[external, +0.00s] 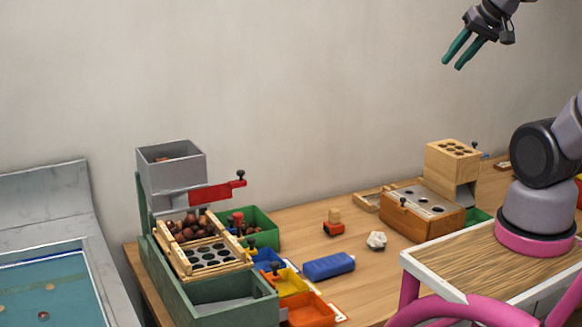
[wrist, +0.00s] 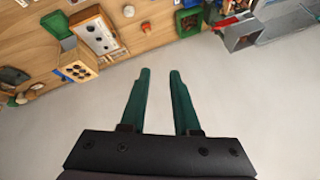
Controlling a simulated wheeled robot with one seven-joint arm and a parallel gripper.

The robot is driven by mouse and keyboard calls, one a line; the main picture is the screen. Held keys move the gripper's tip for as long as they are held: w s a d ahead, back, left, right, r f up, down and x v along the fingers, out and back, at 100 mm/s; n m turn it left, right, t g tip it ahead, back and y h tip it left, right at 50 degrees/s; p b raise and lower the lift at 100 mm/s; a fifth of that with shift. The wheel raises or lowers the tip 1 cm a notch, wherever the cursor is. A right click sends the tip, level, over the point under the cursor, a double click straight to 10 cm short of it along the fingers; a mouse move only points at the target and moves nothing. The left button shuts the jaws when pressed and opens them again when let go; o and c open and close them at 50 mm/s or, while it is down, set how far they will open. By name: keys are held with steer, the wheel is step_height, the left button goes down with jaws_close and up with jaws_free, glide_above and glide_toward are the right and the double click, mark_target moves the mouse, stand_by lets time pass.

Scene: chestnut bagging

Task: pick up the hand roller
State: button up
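A small orange-red piece with a wooden upper part (external: 333,224) stands on the table in the middle of the external view. It may be the hand roller, but it is too small to tell for sure. It seems to show in the wrist view (wrist: 146,29) near the top middle. My gripper (external: 452,66) is high above the table at the upper right, well apart from it. Its two teal fingers (wrist: 160,72) are spread with nothing between them.
A wooden box with a holed panel (external: 421,212) and a holed block (external: 453,152) stand right. A white lump (external: 376,240) and a blue block (external: 328,266) lie nearby. A green machine with a grey hopper (external: 171,172) and a red lever (external: 216,193) stands left.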

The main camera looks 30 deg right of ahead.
steer(key=o, duration=0.4)
steer(key=shift+o, duration=0.2)
steer(key=shift+a, duration=0.1)
